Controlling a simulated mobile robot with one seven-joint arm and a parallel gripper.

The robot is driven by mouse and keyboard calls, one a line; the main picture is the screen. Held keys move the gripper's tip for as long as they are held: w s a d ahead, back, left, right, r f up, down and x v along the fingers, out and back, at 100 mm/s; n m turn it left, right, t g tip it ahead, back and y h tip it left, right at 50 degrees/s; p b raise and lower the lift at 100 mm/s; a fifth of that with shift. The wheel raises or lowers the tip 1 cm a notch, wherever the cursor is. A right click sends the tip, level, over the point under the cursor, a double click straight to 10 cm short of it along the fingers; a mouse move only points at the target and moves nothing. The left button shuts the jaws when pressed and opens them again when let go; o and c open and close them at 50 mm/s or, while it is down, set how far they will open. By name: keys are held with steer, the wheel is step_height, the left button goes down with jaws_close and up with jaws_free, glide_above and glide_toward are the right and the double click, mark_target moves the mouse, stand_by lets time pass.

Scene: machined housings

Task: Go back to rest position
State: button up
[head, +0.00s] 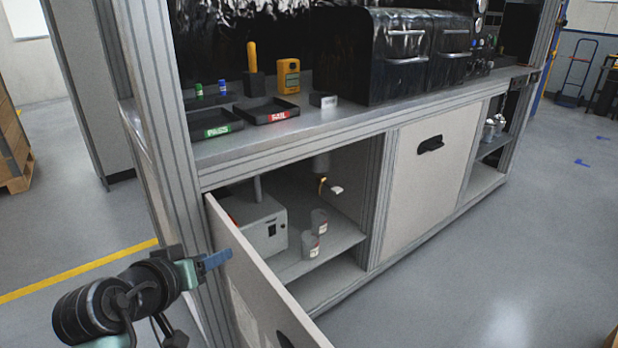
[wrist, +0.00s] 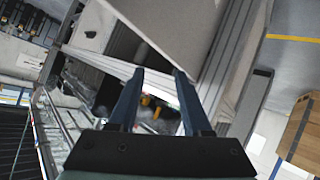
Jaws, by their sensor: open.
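My gripper (head: 217,259) is at the lower left in the head view, beside the outer side of the open cabinet door (head: 262,290). In the wrist view my gripper (wrist: 160,95) shows two blue fingers spread apart with nothing between them. I cannot tell from the head view whether a finger touches the door edge. The door stands swung out toward the front, and its lower part runs out of the picture.
The worktop carries a green-labelled tray (head: 213,124), a red-labelled tray (head: 266,110) and a yellow device (head: 288,76). A pallet stack (head: 14,150) stands far left.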

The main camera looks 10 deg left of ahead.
steer(key=d+r+m+t+y, duration=0.15)
steer(key=d+r, duration=0.25)
steer(key=r, duration=0.4)
steer(key=d+r+t, duration=0.3)
steer(key=d+r, duration=0.2)
steer(key=r, duration=0.3)
steer(key=d+r+m+t, duration=0.1)
steer(key=d+r+t, duration=0.25)
steer(key=r, duration=0.35)
steer(key=s+d+r+t, duration=0.3)
steer(key=s+d+r, duration=0.2)
steer(key=s+r, duration=0.25)
steer(key=s+d+r+t, duration=0.45)
steer(key=s+r, duration=0.25)
steer(key=r, duration=0.2)
step_height(320, 180, up, 16)
steer(key=s+p, duration=0.2)
steer(key=p, duration=1.2)
steer(key=shift+d+r+p, duration=0.15)
steer(key=shift+r+p, duration=0.1)
steer(key=shift+p, duration=0.15)
steer(key=shift+m, duration=0.25)
